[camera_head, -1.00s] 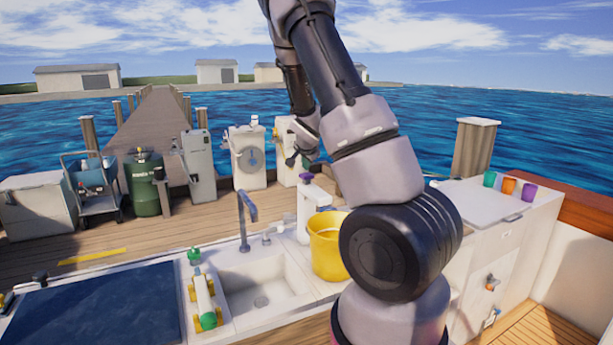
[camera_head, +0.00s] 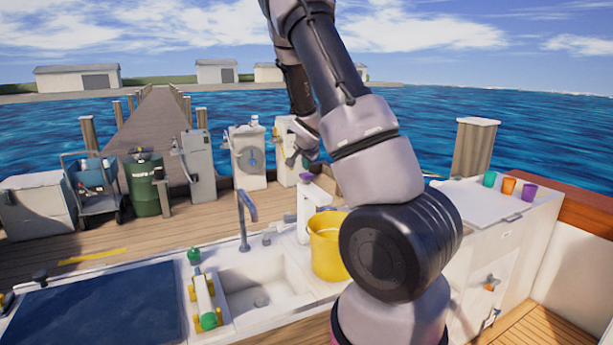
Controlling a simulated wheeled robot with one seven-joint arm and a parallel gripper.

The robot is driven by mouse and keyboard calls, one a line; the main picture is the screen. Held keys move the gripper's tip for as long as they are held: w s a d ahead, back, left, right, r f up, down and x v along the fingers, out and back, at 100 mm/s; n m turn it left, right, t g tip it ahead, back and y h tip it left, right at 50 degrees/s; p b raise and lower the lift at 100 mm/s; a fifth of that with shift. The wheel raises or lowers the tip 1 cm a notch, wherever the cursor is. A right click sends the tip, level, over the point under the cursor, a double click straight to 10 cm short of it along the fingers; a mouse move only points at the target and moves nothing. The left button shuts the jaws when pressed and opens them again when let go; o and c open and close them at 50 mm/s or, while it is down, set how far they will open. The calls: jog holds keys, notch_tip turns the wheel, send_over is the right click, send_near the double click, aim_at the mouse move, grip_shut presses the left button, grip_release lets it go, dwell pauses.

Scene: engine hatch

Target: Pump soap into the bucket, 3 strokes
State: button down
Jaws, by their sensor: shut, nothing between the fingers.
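The yellow bucket (camera_head: 325,252) stands upright on the white counter, right of the sink and partly hidden by my arm. A white soap dispenser (camera_head: 304,212) with a purple pump top (camera_head: 305,178) stands just behind it. Its spout arm reaches right, over the bucket's rim. My gripper (camera_head: 302,163) is shut and small in view, just above the purple top and partly hidden by my own arm. I cannot tell whether it touches the top. The bucket's inside is mostly hidden, so no soap can be made out.
The sink (camera_head: 262,290) with a blue-handled tap (camera_head: 245,215) lies left of the bucket. Green, orange and purple cups (camera_head: 508,186) stand far right.

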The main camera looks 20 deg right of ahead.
aim_at(306, 174)
jog(key=shift+f, duration=0.1)
dwell(0.5)
jog(key=shift+f, duration=0.3)
jog(key=shift+f, duration=1.15)
dwell(1.0)
jog(key=shift+r, duration=1.55)
jog(key=shift+r, duration=2.5)
dwell(0.3)
